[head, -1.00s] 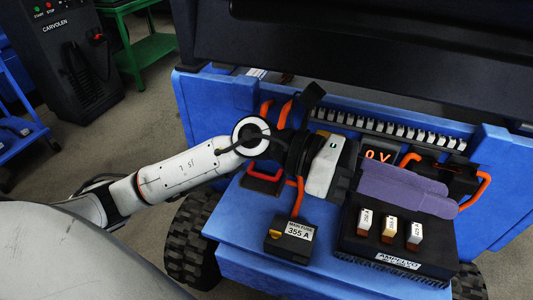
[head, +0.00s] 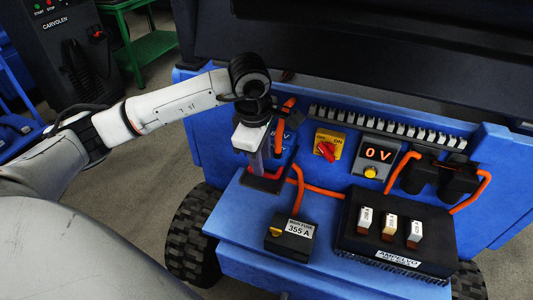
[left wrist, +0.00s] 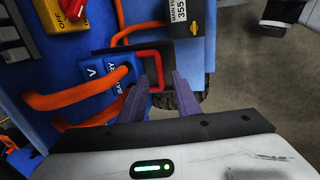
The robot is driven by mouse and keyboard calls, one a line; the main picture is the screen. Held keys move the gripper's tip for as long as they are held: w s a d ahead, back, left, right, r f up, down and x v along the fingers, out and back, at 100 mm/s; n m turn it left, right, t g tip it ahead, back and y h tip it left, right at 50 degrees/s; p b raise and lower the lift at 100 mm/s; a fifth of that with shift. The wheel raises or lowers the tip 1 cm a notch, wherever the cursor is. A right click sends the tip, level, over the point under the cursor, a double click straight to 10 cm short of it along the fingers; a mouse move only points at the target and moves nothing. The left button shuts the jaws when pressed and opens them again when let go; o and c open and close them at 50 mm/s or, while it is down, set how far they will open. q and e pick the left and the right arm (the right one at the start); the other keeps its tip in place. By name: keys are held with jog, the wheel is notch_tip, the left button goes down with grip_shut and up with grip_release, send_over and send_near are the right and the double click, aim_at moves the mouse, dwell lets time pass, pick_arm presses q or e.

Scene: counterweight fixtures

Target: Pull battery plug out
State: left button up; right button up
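The blue battery plug (head: 287,136) sits on the front of the blue cart at the left, with orange cables by it. In the left wrist view the blue plug (left wrist: 98,76) carries a partly readable "BATTERY" label. Its red handle (head: 266,185) sticks out at the near side; it also shows in the left wrist view (left wrist: 150,55). My left gripper (head: 260,168) points down over the handle. In the left wrist view its purple fingers (left wrist: 165,82) are apart, with part of the red handle in the gap between them. I cannot tell whether they touch it.
A black main fuse box (head: 289,238) marked 355 A stands in front on the cart ledge. A red switch (head: 326,150) and a display reading 0 V (head: 378,154) are to the right. A black controller box (head: 400,247) with several tagged pieces is at the right.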

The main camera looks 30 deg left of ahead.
pick_arm(q)
jog(key=shift+w+f, duration=0.25)
jog(key=shift+f, duration=0.85)
jog(key=shift+w+f, duration=0.2)
jog(key=shift+f, duration=0.85)
